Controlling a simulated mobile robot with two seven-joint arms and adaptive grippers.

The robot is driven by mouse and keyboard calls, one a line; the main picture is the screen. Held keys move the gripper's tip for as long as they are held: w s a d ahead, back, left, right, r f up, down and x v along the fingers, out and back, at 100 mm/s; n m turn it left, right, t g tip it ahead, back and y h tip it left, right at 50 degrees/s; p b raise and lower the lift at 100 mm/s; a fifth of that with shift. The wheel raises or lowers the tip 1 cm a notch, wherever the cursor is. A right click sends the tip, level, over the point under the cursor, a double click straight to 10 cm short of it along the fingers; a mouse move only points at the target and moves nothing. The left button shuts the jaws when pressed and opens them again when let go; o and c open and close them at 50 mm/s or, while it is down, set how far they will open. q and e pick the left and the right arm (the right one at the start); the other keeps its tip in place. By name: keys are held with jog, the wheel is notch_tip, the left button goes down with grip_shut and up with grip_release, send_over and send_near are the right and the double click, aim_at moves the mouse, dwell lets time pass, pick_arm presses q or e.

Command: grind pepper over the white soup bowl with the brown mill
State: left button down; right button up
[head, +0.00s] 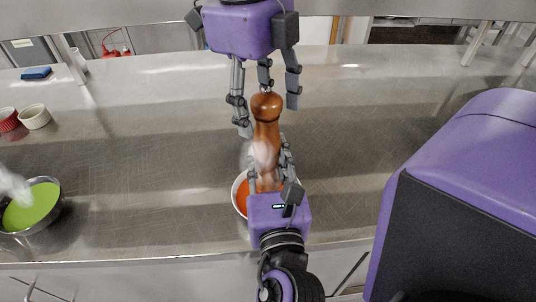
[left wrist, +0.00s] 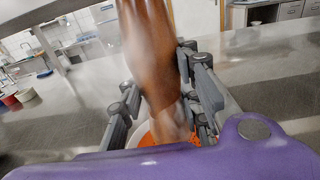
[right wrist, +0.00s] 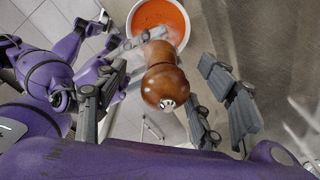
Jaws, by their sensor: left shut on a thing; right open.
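The brown pepper mill (head: 267,135) is upright in the head view, held over the white soup bowl (head: 236,197) with orange-red soup. My left gripper (head: 268,172) is shut on the mill's lower body; the left wrist view shows its fingers on both sides of the mill (left wrist: 150,60). My right gripper (head: 266,98) is above, pointing down, its fingers open and apart on either side of the mill's round top. In the right wrist view the mill's knob (right wrist: 165,87) lies between the open fingers, with the bowl (right wrist: 183,12) beyond. Pale steam partly blurs the mill's lower part.
A metal pot of green soup (head: 34,208) steams at the left front edge. A red ramekin (head: 8,119) and a white ramekin (head: 35,116) stand behind it. A blue sponge (head: 36,73) lies at the back left. The steel counter (head: 150,140) between is clear.

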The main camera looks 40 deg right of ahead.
jog(key=shift+r, duration=3.5)
jog(key=n, duration=0.7)
jog(key=shift+n+t+h, duration=0.3)
jog(key=shift+n, duration=0.1)
jog(key=shift+n, duration=0.3)
jog(key=n, duration=0.2)
jog(key=shift+n, duration=0.3)
jog(key=n, duration=0.5)
jog(key=shift+t, duration=0.4)
